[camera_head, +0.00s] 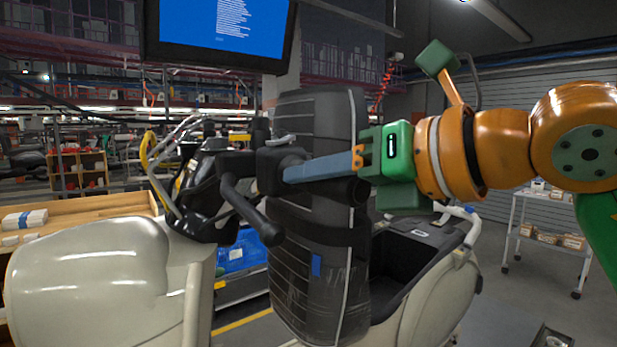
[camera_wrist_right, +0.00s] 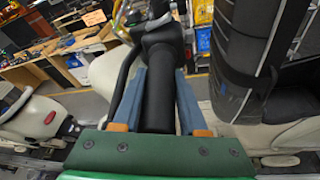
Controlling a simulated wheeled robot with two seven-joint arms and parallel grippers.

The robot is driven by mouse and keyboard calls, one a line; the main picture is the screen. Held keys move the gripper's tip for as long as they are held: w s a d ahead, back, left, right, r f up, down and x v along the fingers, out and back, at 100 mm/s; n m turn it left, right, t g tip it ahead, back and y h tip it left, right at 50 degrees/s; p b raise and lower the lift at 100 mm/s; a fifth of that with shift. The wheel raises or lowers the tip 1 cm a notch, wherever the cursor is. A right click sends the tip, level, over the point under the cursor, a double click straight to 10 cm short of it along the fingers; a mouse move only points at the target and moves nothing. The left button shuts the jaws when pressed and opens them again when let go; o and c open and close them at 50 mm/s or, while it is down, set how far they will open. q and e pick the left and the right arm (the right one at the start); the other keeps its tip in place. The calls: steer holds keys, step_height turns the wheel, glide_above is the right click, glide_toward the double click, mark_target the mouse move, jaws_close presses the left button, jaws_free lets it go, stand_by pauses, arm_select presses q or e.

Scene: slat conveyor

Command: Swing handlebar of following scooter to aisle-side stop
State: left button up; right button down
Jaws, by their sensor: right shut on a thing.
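The scooter's black handlebar (camera_head: 248,210) is in the middle of the head view, with one black grip pointing toward me. My right gripper (camera_head: 292,172), green with blue-grey fingers, reaches in from the right at the handlebar. In the right wrist view, a black handlebar grip (camera_wrist_right: 158,95) lies lengthwise between the two fingers, and the gripper is shut on it. A cream scooter body (camera_head: 90,265) fills the lower left of the head view. The lower steering column is hidden. My left gripper is not in view.
A tall black padded, strapped piece (camera_head: 318,285) stands close behind the fingers. Another cream body section (camera_head: 430,295) is at its right. A monitor (camera_head: 220,30) hangs above. A wire cart (camera_head: 550,235) stands at right, with open floor before it. A wooden bench (camera_head: 90,208) is at left.

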steer(key=shift+w+d+f+n+y, duration=0.3)
steer(key=shift+w+d+f+n, duration=0.15)
steer(key=shift+d, duration=0.2)
steer(key=shift+f, duration=0.1)
steer(key=shift+w+d+f+n+g+y, duration=0.35)
steer(key=shift+w+d+f+y, duration=0.05)
steer(key=shift+w+d, duration=0.15)
steer(key=shift+w+d+f+n+g+y, duration=0.3)
steer(key=shift+w+d+f+g+y, duration=0.1)
steer(key=shift+w+d, duration=0.15)
steer(key=shift+w+d+f+n+g+y+p, duration=0.25)
steer(key=shift+w+d+f+n+y+p, duration=0.15)
steer(key=shift+w+d+p, duration=0.15)
steer(key=shift+w+d+f+n+g+y+p, duration=0.2)
steer(key=shift+w+d+f+n+y+p, duration=0.15)
steer(key=shift+w+p, duration=0.3)
